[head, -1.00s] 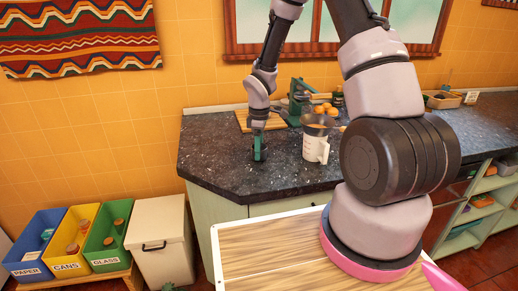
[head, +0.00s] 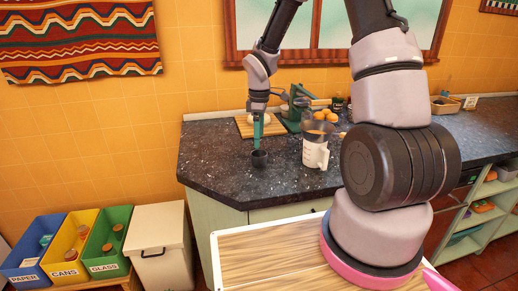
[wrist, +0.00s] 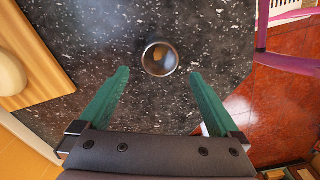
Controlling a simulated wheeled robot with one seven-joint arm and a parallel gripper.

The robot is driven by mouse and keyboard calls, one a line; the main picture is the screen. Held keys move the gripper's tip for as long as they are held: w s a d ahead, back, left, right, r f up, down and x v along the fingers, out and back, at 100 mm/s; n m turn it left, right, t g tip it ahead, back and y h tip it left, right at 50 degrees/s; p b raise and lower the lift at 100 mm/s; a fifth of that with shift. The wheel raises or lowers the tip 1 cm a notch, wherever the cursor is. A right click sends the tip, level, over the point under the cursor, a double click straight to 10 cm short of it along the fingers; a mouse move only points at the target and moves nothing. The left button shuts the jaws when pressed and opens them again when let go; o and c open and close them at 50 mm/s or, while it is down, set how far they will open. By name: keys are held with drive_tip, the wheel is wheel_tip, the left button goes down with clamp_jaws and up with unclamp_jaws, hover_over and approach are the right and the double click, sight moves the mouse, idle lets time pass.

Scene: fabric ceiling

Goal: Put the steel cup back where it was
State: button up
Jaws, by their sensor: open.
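The steel cup (head: 259,159), a small dark metal cup, stands upright on the dark speckled counter (head: 215,165) near its front left part. In the wrist view the cup (wrist: 148,58) is seen from above, with a brownish patch inside. My gripper (head: 257,146) is just above the cup, pointing down. In the wrist view the green fingers of my gripper (wrist: 159,73) are spread wide and empty, with the cup beyond and between their tips, apart from both.
A white measuring jug (head: 315,153) stands right of the cup. Behind are a wooden board (head: 243,127) with pale round items, a green device (head: 297,103) and oranges (head: 326,115). The counter's front edge is close to the cup; the counter left of it is bare.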

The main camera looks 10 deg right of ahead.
drive_tip(key=s+d+r+m+t, duration=0.2)
drive_tip(key=s+r+m, duration=0.3)
drive_tip(key=r, duration=0.6)
drive_tip(key=s+d+r+m+t, duration=0.1)
drive_tip(key=s+d+r+m, duration=0.25)
drive_tip(key=r, duration=0.75)
drive_tip(key=s+r+m+t+y, duration=0.1)
drive_tip(key=s+r+m+t, duration=0.1)
drive_tip(key=s+r+m, duration=0.2)
drive_tip(key=s+r+m+t, duration=0.2)
drive_tip(key=s+r+m, duration=0.2)
drive_tip(key=s, duration=0.6)
drive_tip(key=shift+d+m+y, duration=0.15)
drive_tip(key=shift+m+y, duration=0.25)
drive_tip(key=shift+m, duration=0.25)
drive_tip(key=shift+w+r, duration=0.1)
